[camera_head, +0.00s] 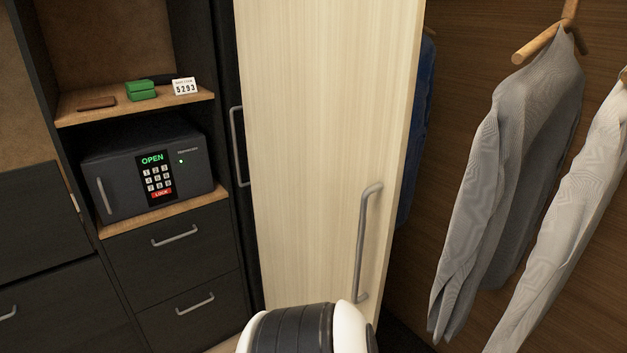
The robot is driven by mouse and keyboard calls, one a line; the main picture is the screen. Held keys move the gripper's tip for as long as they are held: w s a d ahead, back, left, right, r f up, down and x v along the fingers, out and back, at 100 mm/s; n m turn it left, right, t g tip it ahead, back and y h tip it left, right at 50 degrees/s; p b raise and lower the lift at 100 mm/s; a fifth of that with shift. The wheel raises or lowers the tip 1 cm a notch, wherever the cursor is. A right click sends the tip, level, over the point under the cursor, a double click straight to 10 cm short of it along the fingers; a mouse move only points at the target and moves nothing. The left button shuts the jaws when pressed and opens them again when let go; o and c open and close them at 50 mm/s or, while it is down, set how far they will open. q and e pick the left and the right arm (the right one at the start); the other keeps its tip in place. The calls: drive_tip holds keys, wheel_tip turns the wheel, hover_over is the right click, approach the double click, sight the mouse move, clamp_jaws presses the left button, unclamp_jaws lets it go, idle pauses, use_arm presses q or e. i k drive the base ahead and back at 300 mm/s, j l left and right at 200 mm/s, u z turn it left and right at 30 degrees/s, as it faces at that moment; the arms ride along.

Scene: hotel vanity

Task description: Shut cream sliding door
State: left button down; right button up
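The cream door (320,110) is a tall pale wood-grain panel in the middle of the head view. A grey vertical bar handle (366,242) is on it near its right edge. To the right of the door the wardrobe is open, with hanging clothes showing. A white and black part of my own arm or body is at the bottom centre, in front of the door's lower part. Neither gripper's fingers can be seen. Whether anything of mine touches the door cannot be told.
A dark safe (152,168) reading OPEN stands on a shelf at left, above dark drawers (176,262). A dark panel with a handle (238,147) is left of the door. Grey clothing (510,180) hangs at right.

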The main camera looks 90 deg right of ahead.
sight(328, 88)
drive_tip(key=l+z, duration=0.1)
drive_tip(key=z, duration=2.55)
